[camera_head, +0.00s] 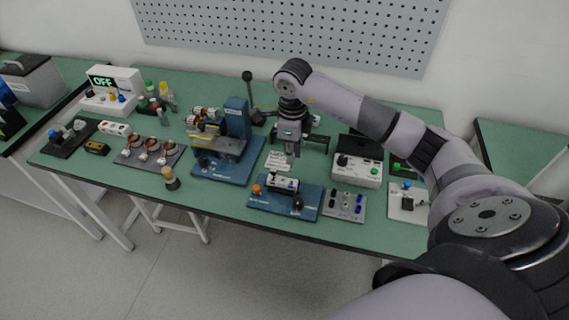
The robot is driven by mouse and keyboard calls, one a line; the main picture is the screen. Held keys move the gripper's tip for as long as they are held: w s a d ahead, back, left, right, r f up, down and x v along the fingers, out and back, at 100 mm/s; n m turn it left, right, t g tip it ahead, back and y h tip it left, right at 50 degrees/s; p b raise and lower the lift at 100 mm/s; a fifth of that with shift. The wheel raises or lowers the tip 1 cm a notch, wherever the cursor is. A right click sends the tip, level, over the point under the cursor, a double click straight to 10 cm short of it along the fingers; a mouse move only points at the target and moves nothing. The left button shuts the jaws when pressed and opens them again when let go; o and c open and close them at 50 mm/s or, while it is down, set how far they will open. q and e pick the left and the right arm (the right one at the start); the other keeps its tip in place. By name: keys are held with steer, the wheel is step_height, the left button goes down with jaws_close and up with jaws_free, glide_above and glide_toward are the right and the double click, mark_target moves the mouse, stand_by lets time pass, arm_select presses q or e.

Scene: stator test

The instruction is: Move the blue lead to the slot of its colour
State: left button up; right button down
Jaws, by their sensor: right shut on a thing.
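My right gripper (290,148) points down over the middle of the table, above a white paper label. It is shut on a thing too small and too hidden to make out. Below and in front of it, a small white device with black parts (283,184) sits on a dark blue board (270,206). A grey plate (333,212) to its right carries small posts, some of them blue (359,203). Another blue piece (406,186) is on a white panel further right. I cannot tell which blue piece is the lead or where its slot is. My left gripper is not in view.
A blue machine stand (237,118) rises left of my right gripper. A white box with a black knob (357,170) stands to the right. Bottles (167,93), a display box (113,86) and a coil tray (140,163) fill the left. The front left table edge has free room.

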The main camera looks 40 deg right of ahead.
steer(key=shift+s+d, duration=0.1)
steer(key=shift+s, duration=0.05)
steer(key=shift+f+b, duration=1.05)
steer(key=shift+f, duration=0.65)
steer(key=shift+f+b, duration=0.95)
steer(key=shift+b, duration=0.15)
steer(key=shift+f+b, duration=0.4)
steer(key=shift+f, duration=0.05)
steer(key=shift+f, duration=0.1)
steer(key=shift+f+b, duration=0.55)
steer(key=c, duration=1.5)
jaws_free()
